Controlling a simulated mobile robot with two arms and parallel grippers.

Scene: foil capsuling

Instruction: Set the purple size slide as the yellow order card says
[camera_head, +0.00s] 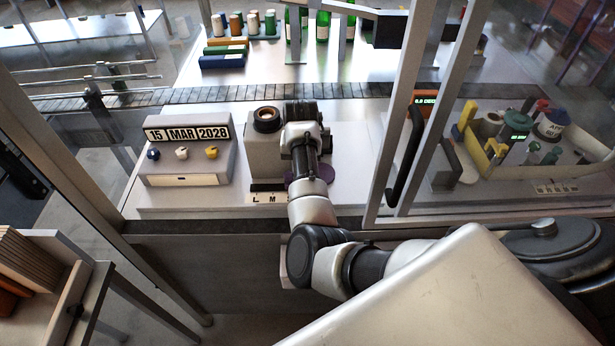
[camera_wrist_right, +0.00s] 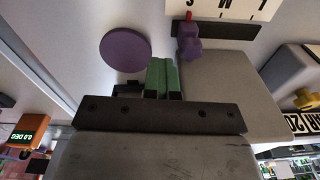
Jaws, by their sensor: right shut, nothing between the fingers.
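In the right wrist view the purple size slide (camera_wrist_right: 190,42) sits on a dark rail beside a white letter scale (camera_wrist_right: 232,8). Its red tip (camera_wrist_right: 188,16) points at the scale near the scale's left end there. The scale's letters are upside down and partly cut off; L and M show on the scale in the head view (camera_head: 264,198). My right gripper's green fingers (camera_wrist_right: 162,78) are shut and empty, apart from the slide. In the head view my right arm hides the slide and part of the scale. I cannot make out the yellow order card. My left gripper is out of view.
A purple disc (camera_wrist_right: 125,48) lies beside the fingers. The grey machine (camera_head: 262,145) carries the scale. A date block (camera_head: 187,133) with several knobs stands left of it. A glass door frame with a black handle (camera_head: 405,155) stands to the right. A conveyor (camera_head: 200,95) runs behind.

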